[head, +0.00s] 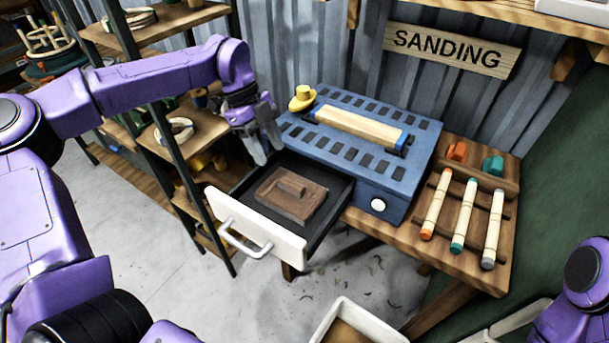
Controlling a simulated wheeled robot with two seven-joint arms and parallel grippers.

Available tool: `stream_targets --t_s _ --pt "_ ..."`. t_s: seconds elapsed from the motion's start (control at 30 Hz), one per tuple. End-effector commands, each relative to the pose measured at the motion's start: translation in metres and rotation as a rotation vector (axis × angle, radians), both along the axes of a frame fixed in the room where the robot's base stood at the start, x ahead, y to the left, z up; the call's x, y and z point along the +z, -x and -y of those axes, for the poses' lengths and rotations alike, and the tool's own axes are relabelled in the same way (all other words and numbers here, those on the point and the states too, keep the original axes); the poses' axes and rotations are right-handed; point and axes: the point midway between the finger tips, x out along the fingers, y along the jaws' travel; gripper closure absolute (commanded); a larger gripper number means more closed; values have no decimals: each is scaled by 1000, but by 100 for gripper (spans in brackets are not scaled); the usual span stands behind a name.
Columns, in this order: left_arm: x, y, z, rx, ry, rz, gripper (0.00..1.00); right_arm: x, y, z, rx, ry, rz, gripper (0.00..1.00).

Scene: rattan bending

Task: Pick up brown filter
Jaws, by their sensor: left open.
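The brown filter (307,207) is a flat brown block with a raised bar on top. It lies inside the pulled-out dark drawer (340,184) of the blue sanding machine (405,172). The drawer has a white front (243,222) with a curved handle. My left gripper (268,153) is open and empty, with its fingers pointing down over the drawer's back left corner. It is behind and to the left of the filter, apart from it.
A yellow knob (302,98) sits on the machine's left end. Several rattan sticks (465,214) lie on the wooden bench to the right. A shelf rack (178,150) stands close on the left. A white bin (345,318) is at the bottom. Floor below the drawer is clear.

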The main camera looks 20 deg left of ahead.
Motion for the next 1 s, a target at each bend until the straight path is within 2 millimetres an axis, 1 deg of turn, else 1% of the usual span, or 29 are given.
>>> stream_targets --t_s 0.07,0.13,0.3,0.43,0.53,0.63,0.73,0.83,0.97,1.0 --pt "0 0 1 -2 0 0 47 0 0 0 0 -1 -1 57" --pt "-6 0 4 -5 0 -2 47 2 0 0 0 0 -1 57" --pt "-35 1 19 -10 1 -4 47 9 1 0 0 0 -2 57" --pt "-48 1 26 -10 0 -2 47 12 1 0 0 0 -2 57" --pt "-59 1 35 -12 -2 -5 47 21 0 0 0 0 -1 57" --pt "-74 0 46 -11 -1 -5 47 30 0 0 0 0 -1 57" --pt "-89 0 49 -7 0 -2 47 31 0 0 0 -1 -1 57" --pt "-94 0 51 -5 0 0 47 31 0 0 0 0 -1 57" --pt "-95 0 50 -5 0 1 47 30 0 0 0 0 -1 57" --pt "-95 1 50 -5 0 1 50 30 0 0 0 0 -1 57"
